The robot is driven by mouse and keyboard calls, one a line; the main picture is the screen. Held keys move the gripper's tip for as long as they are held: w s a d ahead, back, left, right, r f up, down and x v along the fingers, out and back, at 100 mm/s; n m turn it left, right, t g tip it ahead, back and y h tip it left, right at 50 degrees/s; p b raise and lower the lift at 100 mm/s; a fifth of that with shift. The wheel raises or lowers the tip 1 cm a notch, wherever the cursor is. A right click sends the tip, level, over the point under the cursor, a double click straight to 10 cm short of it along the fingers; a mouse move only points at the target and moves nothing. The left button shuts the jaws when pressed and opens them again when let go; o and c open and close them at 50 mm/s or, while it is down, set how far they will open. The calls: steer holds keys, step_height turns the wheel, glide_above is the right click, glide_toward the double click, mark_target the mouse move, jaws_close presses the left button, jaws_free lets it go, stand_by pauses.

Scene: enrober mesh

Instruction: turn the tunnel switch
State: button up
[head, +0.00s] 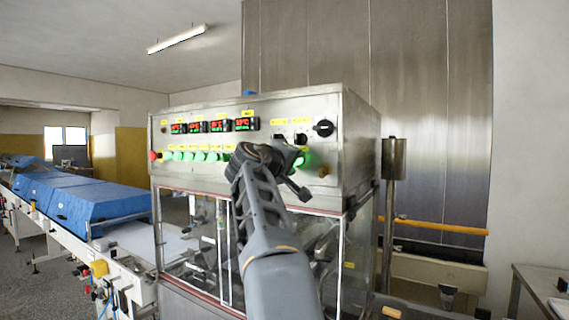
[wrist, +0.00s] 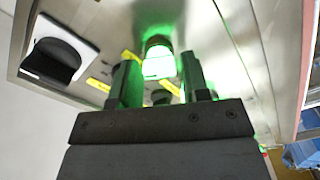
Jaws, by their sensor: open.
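The control panel (head: 225,140) is the upper front of a steel machine. Black switches (head: 279,138) and (head: 301,138) sit at its right, beside a larger black rotary knob (head: 323,128). The labels are too small to read, so I cannot tell which is the tunnel switch. My gripper (wrist: 160,62) is open and close to the panel. A lit green button (wrist: 158,60) shows between its fingers in the wrist view, with a dark round part (wrist: 161,97) below it. I cannot see contact. A black knob on a white plate (wrist: 88,32) stands to the left.
Red digital displays (head: 212,126) and a row of green buttons (head: 200,156) lie left of my arm. A red button (head: 153,156) is at the panel's left edge. Glass doors (head: 185,230) are below. A conveyor with blue covers (head: 80,200) runs left.

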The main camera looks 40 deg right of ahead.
steer(key=b+v, duration=0.3)
steer(key=v, duration=1)
steer(key=shift+a, duration=0.25)
steer(key=w+a+f+n+t+y, duration=0.1)
steer(key=w+f+n+y, duration=0.2)
steer(key=f, duration=0.4)
steer(key=w+a+f+t+y, duration=0.2)
steer(key=w+f, duration=0.3)
steer(key=f, duration=0.2)
steer(key=a+f+n+y, duration=0.1)
steer(key=a+f+y, duration=0.15)
steer(key=f, duration=0.35)
steer(key=a+f+y, duration=0.2)
steer(key=f+y, duration=0.1)
steer(key=f, duration=0.4)
steer(key=s+a+f+g+y, duration=0.1)
steer(key=s+a+f+y, duration=0.1)
steer(key=s+a+f, duration=0.2)
steer(key=s+a+f+g+y, duration=0.1)
steer(key=s+a+f, duration=0.4)
steer(key=f, duration=0.6)
steer(key=s+a+f+g+y, duration=0.1)
steer(key=s+a+f+y, duration=0.3)
steer(key=s+f, duration=0.2)
steer(key=shift+s+a+f+g, duration=0.2)
steer(key=shift+f+g, duration=0.2)
steer(key=shift+f, duration=0.35)
steer(key=shift+m, duration=0.3)
steer(key=shift+c, duration=0.4)
